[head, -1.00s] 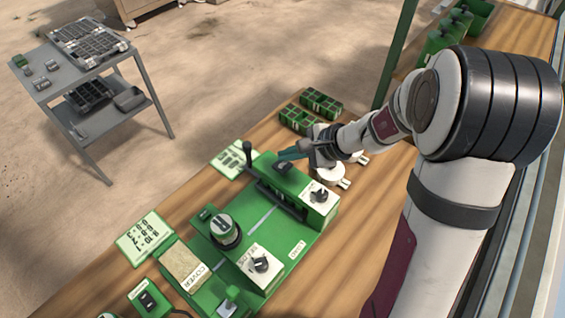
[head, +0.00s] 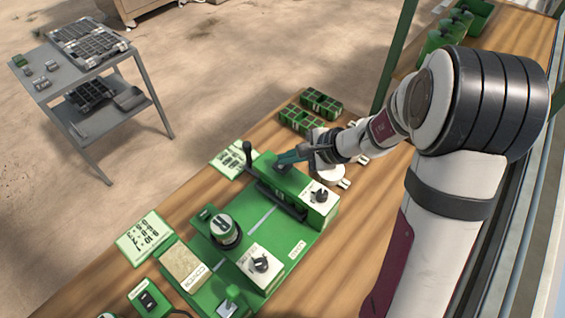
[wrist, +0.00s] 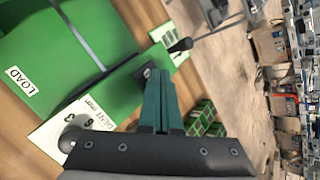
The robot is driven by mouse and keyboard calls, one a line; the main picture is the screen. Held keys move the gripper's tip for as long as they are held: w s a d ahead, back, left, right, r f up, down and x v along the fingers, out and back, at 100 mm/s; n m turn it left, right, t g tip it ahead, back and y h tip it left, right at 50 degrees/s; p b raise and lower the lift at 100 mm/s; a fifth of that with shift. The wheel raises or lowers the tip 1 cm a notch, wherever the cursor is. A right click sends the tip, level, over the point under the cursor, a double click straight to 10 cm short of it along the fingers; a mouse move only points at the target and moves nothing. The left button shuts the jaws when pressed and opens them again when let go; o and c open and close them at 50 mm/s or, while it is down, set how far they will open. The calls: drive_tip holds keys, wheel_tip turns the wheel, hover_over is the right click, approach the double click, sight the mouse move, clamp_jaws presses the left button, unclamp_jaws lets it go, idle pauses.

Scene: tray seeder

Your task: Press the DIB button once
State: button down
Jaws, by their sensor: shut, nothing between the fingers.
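A dark button (head: 282,169) sits on top of the green block (head: 322,213) at the upper end of the green machine; no DIB lettering is readable on it. My gripper (head: 284,160) is shut and empty, its teal fingers pointing down at this button. In the wrist view the closed fingertips of my gripper (wrist: 153,76) overlap the dark button (wrist: 147,73). I cannot tell whether they touch it or hover just above it.
A black-handled lever (head: 247,147) stands just left of the block. A dial (head: 319,195) is on the block's right end. Green cell trays (head: 320,101) lie behind on the wooden bench (head: 195,197). A grey cart (head: 45,90) stands apart at the left.

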sight(288, 166)
drive_tip(key=shift+f, duration=0.65)
idle(0.4)
drive_tip(key=shift+r, duration=1.25)
drive_tip(key=shift+r, duration=2.5)
